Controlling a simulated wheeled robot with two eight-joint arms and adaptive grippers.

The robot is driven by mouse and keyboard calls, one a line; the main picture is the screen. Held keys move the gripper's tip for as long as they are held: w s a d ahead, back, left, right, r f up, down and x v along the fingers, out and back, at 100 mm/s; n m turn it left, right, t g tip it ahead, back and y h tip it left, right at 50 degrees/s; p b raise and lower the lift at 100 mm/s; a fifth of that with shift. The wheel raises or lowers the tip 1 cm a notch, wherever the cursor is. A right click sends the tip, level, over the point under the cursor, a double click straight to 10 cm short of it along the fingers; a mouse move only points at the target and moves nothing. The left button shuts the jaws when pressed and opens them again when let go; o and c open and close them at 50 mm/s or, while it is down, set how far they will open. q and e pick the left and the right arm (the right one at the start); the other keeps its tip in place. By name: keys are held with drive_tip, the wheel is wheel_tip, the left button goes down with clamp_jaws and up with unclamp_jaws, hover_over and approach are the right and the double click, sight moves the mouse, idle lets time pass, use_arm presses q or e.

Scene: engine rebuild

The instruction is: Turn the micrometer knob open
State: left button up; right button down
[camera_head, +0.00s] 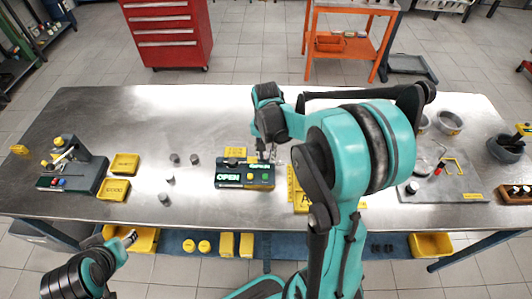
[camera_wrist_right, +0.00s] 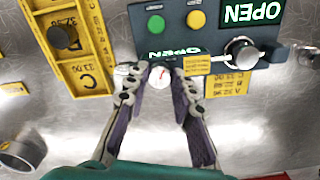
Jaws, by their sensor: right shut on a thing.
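The micrometer station (camera_head: 231,185) is a dark box on the steel table with a lit green OPEN display and coloured buttons. In the right wrist view the box (camera_wrist_right: 209,48) shows from its other side, with a green and a yellow button. A round white knob with a red mark (camera_wrist_right: 160,76) sits at its edge, between the fingertips of my right gripper (camera_wrist_right: 157,80), which is shut on it. In the head view my right gripper (camera_head: 266,153) is at the box's far edge. My left gripper (camera_head: 130,238) is empty at the table's front left; its opening is unclear.
A silver round part (camera_wrist_right: 243,52) sits on the box beside the knob. Small grey cylinders (camera_head: 170,178) and yellow trays (camera_head: 114,189) lie to the left. A yellow lettered tray (camera_wrist_right: 84,80) is close beside the gripper. A grey plate (camera_head: 440,185) lies on the right.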

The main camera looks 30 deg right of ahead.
sight(266, 156)
idle(0.4)
drive_tip(key=c, duration=1.3)
unclamp_jaws()
wheel_tip(266, 156, up, 12)
